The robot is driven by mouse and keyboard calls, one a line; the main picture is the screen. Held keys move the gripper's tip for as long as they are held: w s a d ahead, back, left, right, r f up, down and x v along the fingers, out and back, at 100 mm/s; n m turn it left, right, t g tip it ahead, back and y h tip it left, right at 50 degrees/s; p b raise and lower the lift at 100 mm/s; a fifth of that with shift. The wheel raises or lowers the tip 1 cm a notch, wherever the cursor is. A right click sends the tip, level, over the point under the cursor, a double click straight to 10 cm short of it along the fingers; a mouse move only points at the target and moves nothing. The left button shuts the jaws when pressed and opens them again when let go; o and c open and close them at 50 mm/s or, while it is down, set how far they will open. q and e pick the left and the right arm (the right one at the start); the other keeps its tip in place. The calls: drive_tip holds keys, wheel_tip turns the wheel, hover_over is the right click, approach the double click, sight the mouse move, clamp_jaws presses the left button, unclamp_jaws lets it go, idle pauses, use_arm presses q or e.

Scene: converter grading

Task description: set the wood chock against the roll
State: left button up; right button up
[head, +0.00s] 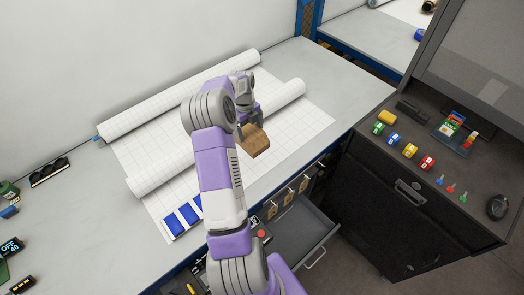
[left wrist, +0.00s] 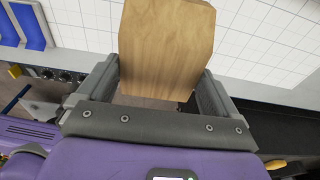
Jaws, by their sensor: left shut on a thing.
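The wood chock (head: 254,141) is a brown wooden block. My left gripper (head: 247,127) is shut on it and holds it in front of the near roll, over the gridded sheet. In the left wrist view the chock (left wrist: 165,45) sits between the two fingers of my left gripper (left wrist: 158,92). The near roll (head: 278,98) is a white gridded roll lying slantwise on the sheet; my arm hides its middle. A second gridded roll (head: 165,97) lies farther back, near the wall. I cannot tell whether the chock touches the sheet or the near roll. My right gripper is not in view.
Blue blocks (head: 182,218) lie on the sheet at the front left. An open drawer (head: 300,235) juts out below the table's front edge. A dark cabinet (head: 400,190) with small coloured items stands at the right. The table's far right (head: 320,75) is clear.

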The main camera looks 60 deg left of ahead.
sight(246, 130)
use_arm(q)
drive_tip(key=f, duration=0.2)
drive_tip(key=s+f, duration=0.1)
drive_tip(key=f, duration=0.2)
drive_tip(key=shift+a, duration=0.2)
drive_tip(key=shift+w+f, duration=0.1)
drive_tip(key=shift+f, duration=2.3)
drive_tip(key=shift+r, duration=0.1)
drive_tip(key=o, duration=1)
drive_tip(key=shift+f+b, duration=0.2)
drive_tip(key=shift+b, duration=0.1)
drive_tip(key=r, duration=0.4)
drive_tip(key=a+r, duration=0.1)
drive_tip(key=r, duration=0.7)
drive_tip(key=shift+a+r+p, duration=0.15)
drive_tip(key=shift+a+p, duration=0.05)
drive_tip(key=shift+p, duration=0.15)
